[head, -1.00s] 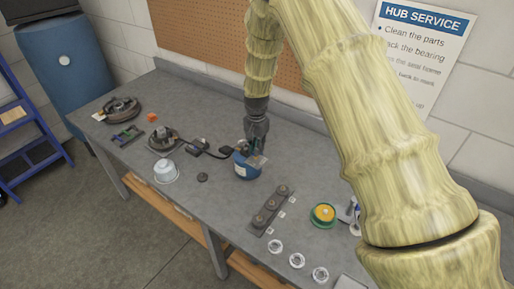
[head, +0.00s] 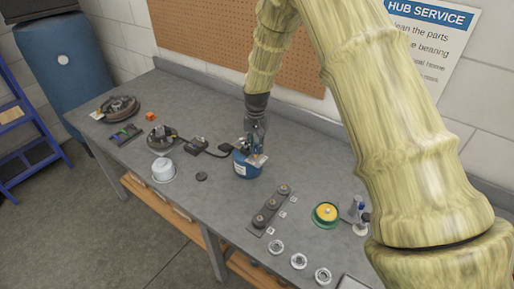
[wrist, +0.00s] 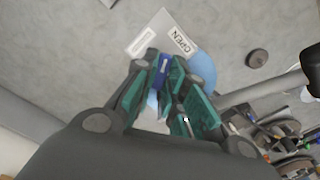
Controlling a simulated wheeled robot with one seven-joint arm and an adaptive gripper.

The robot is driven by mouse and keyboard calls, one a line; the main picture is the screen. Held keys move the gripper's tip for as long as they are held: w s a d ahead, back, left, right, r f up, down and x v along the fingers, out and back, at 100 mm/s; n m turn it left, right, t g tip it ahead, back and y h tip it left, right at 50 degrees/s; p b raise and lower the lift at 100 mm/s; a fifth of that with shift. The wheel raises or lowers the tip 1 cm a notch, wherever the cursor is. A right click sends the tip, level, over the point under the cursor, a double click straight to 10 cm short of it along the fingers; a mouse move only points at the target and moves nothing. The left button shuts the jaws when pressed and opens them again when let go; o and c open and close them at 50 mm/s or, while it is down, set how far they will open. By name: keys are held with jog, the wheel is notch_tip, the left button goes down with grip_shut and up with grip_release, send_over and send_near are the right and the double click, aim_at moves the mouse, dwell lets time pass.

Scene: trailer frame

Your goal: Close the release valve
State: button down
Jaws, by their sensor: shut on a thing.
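A small blue tank (head: 243,168) stands on the bench under my gripper (head: 254,150), with a pale label on its side. In the wrist view a pale plate (wrist: 163,33) marked "OPEN" sits on the blue tank (wrist: 203,65); a second label on it is too small to read. My gripper (wrist: 165,78) has its teal-padded fingers closed around a dark blue piece (wrist: 158,72) beside the plate, which looks like the release valve's handle. The fingers hide most of the valve, so its exact angle cannot be told.
A strip with knobs (head: 270,208), a green-and-yellow round part (head: 326,213) and several silver rings (head: 299,261) lie right and front. A pegboard (head: 215,40) stands behind.

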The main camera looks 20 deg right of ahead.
jog(key=n, duration=0.2)
jog(key=n+b, duration=0.1)
jog(key=n, duration=0.1)
jog(key=n+b, duration=0.1)
jog(key=n, duration=0.1)
jog(key=shift+s+a+f+n, duration=0.1)
jog(key=shift+s+f+n, duration=0.05)
jog(key=shift+f+n, duration=0.15)
jog(key=n, duration=0.5)
jog(key=shift+r+b, duration=0.1)
jog(key=shift+b, duration=0.25)
jog(key=shift+n, duration=0.3)
jog(key=c, duration=1.7)
grip_release()
jog(key=shift+c, duration=0.2)
jog(key=shift+r, duration=0.15)
notch_tip(320, 180, up, 12)
jog(key=shift+d, duration=0.2)
